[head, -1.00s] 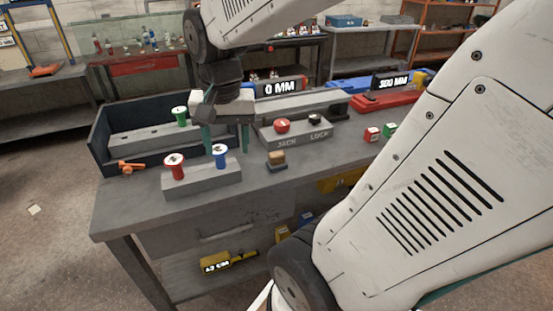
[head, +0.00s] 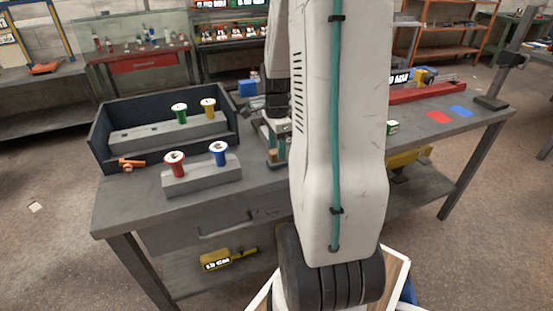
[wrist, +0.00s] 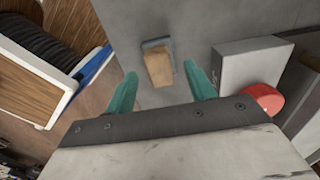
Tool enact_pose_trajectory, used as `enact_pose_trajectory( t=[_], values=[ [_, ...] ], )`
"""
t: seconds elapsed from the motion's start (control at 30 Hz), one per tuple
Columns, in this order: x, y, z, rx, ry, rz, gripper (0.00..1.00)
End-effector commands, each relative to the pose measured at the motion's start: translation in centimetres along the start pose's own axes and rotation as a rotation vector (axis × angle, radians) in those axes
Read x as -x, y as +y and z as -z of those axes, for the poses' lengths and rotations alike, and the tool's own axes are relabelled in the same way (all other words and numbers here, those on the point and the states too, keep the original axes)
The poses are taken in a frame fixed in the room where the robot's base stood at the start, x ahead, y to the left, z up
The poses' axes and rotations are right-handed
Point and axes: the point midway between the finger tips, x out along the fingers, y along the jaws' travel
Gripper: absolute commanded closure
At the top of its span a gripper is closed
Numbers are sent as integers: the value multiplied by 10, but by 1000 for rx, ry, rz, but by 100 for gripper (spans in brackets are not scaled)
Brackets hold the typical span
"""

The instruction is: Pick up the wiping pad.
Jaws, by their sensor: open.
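The wiping pad (wrist: 158,66) has a tan wooden grip on a blue-grey base and lies on the grey bench top in the wrist view. In the head view a small tan part of the wiping pad (head: 273,154) shows beside my fingers; my arm hides much of the area. My gripper (wrist: 160,73) is open and empty, with its two teal fingers pointing at the pad. I cannot tell how high the fingertips are above the bench. My gripper also shows in the head view (head: 274,150).
To the left in the head view are a grey block (head: 204,180) with red and blue spools, a dark tray (head: 100,140) with green and yellow spools, and an orange item (head: 131,163).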

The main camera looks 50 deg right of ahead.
Motion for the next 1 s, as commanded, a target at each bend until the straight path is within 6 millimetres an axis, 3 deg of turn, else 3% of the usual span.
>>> enact_pose_trajectory(
  t=[0.2,0.47,0.63,0.67,1.0],
  values=[
    [-28,1,1,1,-1,-3,45],
    [-30,0,1,1,0,-1,45],
    [-30,0,1,1,0,-1,90],
    [-30,0,1,1,0,-1,95],
    [-28,0,1,1,0,0,95]
  ],
)
